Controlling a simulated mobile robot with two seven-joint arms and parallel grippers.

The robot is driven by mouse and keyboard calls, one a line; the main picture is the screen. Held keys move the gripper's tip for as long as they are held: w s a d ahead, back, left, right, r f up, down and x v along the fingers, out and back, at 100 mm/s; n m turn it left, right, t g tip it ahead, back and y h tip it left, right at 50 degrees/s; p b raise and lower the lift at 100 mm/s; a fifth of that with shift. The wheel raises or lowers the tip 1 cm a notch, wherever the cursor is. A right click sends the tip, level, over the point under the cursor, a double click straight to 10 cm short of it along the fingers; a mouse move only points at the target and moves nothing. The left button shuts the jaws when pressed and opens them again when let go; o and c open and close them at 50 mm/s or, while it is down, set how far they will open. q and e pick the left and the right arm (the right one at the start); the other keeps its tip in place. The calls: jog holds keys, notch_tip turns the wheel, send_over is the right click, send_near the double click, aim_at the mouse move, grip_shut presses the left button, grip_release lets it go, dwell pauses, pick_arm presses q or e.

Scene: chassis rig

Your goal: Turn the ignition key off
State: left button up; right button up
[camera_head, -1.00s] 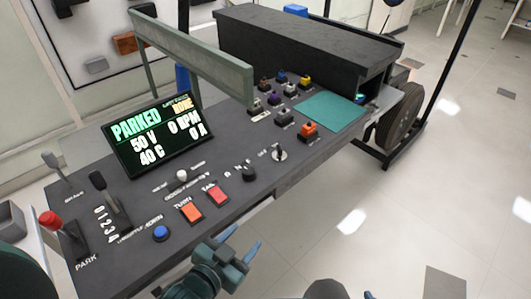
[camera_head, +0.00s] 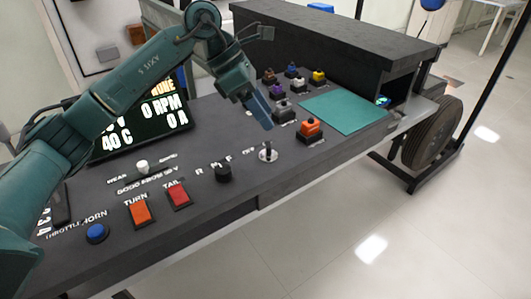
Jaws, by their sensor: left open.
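The ignition key (camera_head: 267,153) is a small silver switch with a dark stem on a pale round base. It stands on the dark console near its front edge, right of a black knob. Its exact turn position is too small to read. My left gripper (camera_head: 261,112) hangs above and just behind the key, blue fingertips pointing down. It is open and empty, apart from the key. One finger is partly hidden by the other. My right gripper is not in view.
The black rotary knob (camera_head: 223,173), red button (camera_head: 178,196) and orange button (camera_head: 141,213) lie left of the key. An orange-topped block (camera_head: 309,129) and several coloured blocks stand behind it, beside a teal mat (camera_head: 350,115). My left arm covers part of the display (camera_head: 145,112).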

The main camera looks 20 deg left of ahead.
aim_at(267, 144)
pick_arm(q)
jog(key=w+a+r+y, duration=0.1)
jog(key=a+r+y, duration=0.1)
jog(key=a, duration=0.3)
jog(key=shift+t, duration=0.3)
jog(key=b+x, duration=0.1)
jog(key=x, duration=1.2)
jog(key=shift+w+f, duration=0.15)
jog(key=shift+f, duration=0.05)
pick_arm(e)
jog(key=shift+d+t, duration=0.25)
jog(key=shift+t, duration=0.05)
pick_arm(q)
jog(key=shift+c, duration=0.2)
jog(key=c, duration=0.9)
jog(key=shift+c, duration=0.2)
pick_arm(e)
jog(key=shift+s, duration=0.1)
